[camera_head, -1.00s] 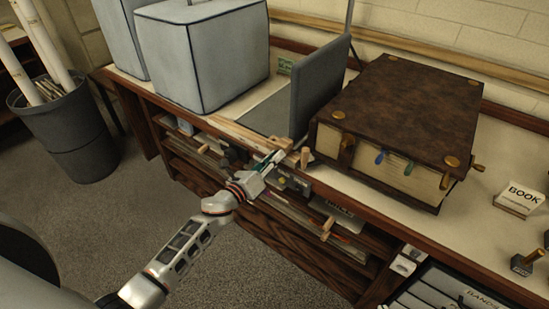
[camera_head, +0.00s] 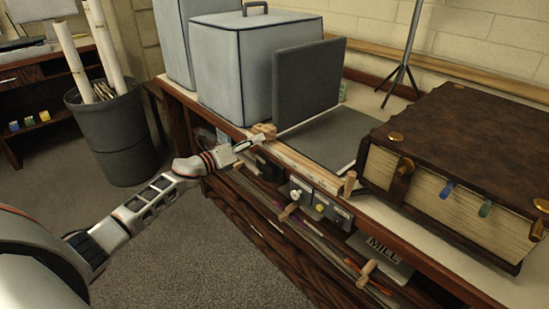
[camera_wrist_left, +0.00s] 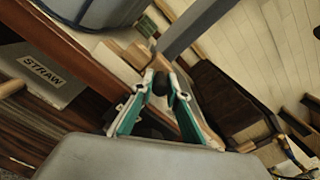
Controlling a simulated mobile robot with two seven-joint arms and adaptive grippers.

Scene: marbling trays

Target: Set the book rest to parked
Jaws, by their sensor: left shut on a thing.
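The book rest's dark grey panel (camera_head: 308,82) stands upright in the head view, at the left end of a flat grey bed (camera_head: 335,142), beside a pale grey covered box. A wooden rail (camera_head: 305,168) runs along the bed's front, with a wooden block (camera_head: 265,129) near the panel's foot and a peg (camera_head: 349,184) at its right end. My left gripper (camera_head: 250,144) is shut at the panel's foot, on the book rest's handle, which its fingers mostly hide. In the left wrist view the fingertips (camera_wrist_left: 161,82) close just below the block (camera_wrist_left: 135,54) and the panel's edge (camera_wrist_left: 195,25). My right gripper is out of view.
The covered box (camera_head: 255,65) stands close to the panel's left. A thick brown book (camera_head: 470,140) lies right of the bed. Below the counter edge are shelves with small control boxes (camera_head: 320,202) and protruding wooden handles (camera_head: 366,273). A bin with rolls (camera_head: 112,130) stands on the floor.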

